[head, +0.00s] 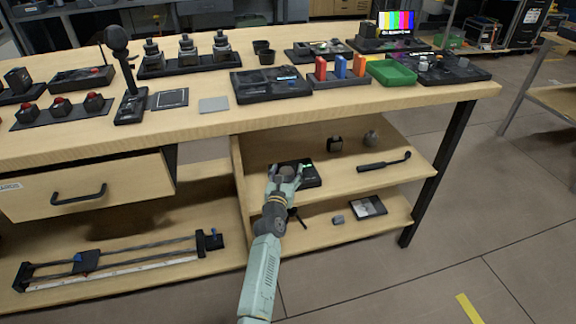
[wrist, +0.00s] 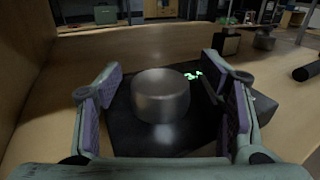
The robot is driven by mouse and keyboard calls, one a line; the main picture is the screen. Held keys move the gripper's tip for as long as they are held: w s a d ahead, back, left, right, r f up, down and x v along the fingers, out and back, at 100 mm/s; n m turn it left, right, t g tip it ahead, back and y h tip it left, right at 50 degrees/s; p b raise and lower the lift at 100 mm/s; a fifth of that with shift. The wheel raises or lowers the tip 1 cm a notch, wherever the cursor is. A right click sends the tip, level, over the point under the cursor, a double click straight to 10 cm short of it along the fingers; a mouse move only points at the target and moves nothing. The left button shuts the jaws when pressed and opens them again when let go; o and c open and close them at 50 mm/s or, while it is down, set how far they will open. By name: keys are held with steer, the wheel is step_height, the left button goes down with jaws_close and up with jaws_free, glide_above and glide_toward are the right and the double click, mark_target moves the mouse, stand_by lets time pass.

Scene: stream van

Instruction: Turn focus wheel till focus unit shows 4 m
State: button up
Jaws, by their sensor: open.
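The focus unit is a flat black box (head: 309,174) on the upper shelf under the table, with a small lit green display at its right. In the wrist view its display (wrist: 193,75) is lit green but too small and oblique to read. The focus wheel (wrist: 160,94) is a grey metal cylinder standing upright on the unit. My gripper (head: 286,172) is at the unit in the head view. In the wrist view my gripper (wrist: 165,100) is open, with one purple-padded finger on each side of the wheel and a visible gap on both sides.
The tabletop (head: 200,125) overhangs the shelf, and a wooden side panel (wrist: 25,70) stands close on the left.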

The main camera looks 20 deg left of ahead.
stand_by(0.3)
steer(key=c, duration=1.2)
steer(key=b, duration=0.2)
steer(key=shift+a+f+h+b, duration=0.15)
steer(key=shift+f+h+b, duration=0.15)
steer(key=shift+h+b, duration=0.1)
steer(key=shift+m+h+b, duration=0.3)
steer(key=shift+m+b, duration=0.1)
steer(key=shift+b, duration=0.3)
steer(key=shift+r+m+h+b, duration=0.1)
steer(key=shift+m+h+b, duration=0.25)
steer(key=shift+b, duration=0.65)
steer(key=shift+r+h, duration=0.1)
steer(key=shift+h, duration=0.15)
steer(key=shift+r, duration=0.1)
steer(key=o, duration=1.2)
